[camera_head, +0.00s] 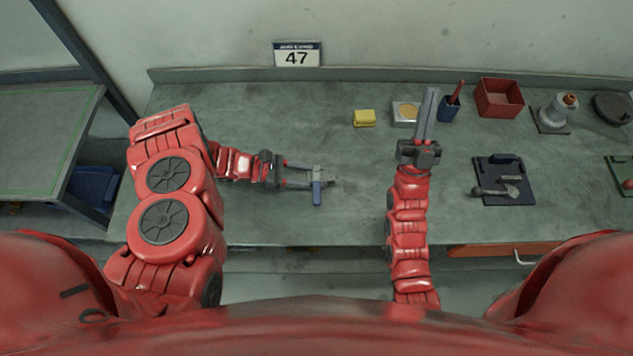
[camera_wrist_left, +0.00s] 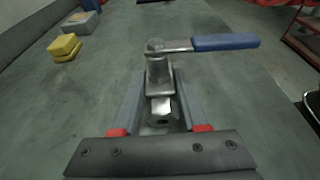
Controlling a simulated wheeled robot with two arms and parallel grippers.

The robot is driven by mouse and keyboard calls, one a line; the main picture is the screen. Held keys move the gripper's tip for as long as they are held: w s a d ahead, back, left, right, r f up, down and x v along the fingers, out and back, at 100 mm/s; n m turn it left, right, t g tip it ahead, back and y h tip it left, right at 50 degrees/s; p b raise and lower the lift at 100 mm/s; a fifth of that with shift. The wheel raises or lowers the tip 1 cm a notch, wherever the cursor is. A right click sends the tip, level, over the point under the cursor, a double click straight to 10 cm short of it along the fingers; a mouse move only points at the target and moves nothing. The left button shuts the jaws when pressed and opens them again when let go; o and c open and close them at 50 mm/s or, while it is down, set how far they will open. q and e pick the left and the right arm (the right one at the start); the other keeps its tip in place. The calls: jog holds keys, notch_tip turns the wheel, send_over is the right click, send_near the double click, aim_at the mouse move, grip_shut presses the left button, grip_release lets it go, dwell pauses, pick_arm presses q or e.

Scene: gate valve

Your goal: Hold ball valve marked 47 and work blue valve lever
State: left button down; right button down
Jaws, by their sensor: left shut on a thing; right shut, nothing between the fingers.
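The ball valve (camera_head: 327,183) is a small metal body with a blue lever (camera_head: 317,193). My left gripper (camera_head: 313,178) is shut on the valve body over the bench. In the left wrist view, the valve body (camera_wrist_left: 160,90) sits between the fingers, and the blue lever (camera_wrist_left: 225,42) sticks out to the right from its top. In the head view the lever points toward the front of the bench. My right gripper (camera_head: 429,98) is shut and empty, pointing to the back of the bench, right of the valve and apart from it. A sign reading 47 (camera_head: 297,55) stands at the back.
A yellow block (camera_head: 364,118), a grey box (camera_head: 405,113), a blue cup (camera_head: 449,107) and a red bin (camera_head: 498,97) stand along the back. A dark fixture with a lever (camera_head: 504,180) is at right. The bench (camera_head: 350,220) is clear between my grippers.

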jog(key=w+a+n+g+y, duration=0.1)
jog(key=w+a+g+y, duration=0.15)
jog(key=w, duration=0.45)
jog(key=w+a+n+g+y, duration=0.1)
jog(key=w+a+g+y, duration=0.2)
jog(key=w, duration=0.4)
jog(key=w+a+f+n+g+y, duration=0.25)
jog(key=a+n+g+y, duration=0.45)
jog(key=a, duration=0.5)
jog(key=s+a+f+n+g+y, duration=0.2)
jog(key=s+a+f+n+g, duration=0.3)
jog(key=s+a+g, duration=0.55)
jog(key=n+g+h, duration=0.6)
jog(key=n+h, duration=0.1)
send_over(317, 177)
jog(key=s+a, duration=0.3)
jog(key=s, duration=0.2)
notch_tip(317, 177, down, 7)
jog(key=shift+w+f, duration=0.15)
jog(key=shift+f, duration=1.15)
jog(key=shift+w+f, duration=0.15)
jog(key=shift+f, duration=1.15)
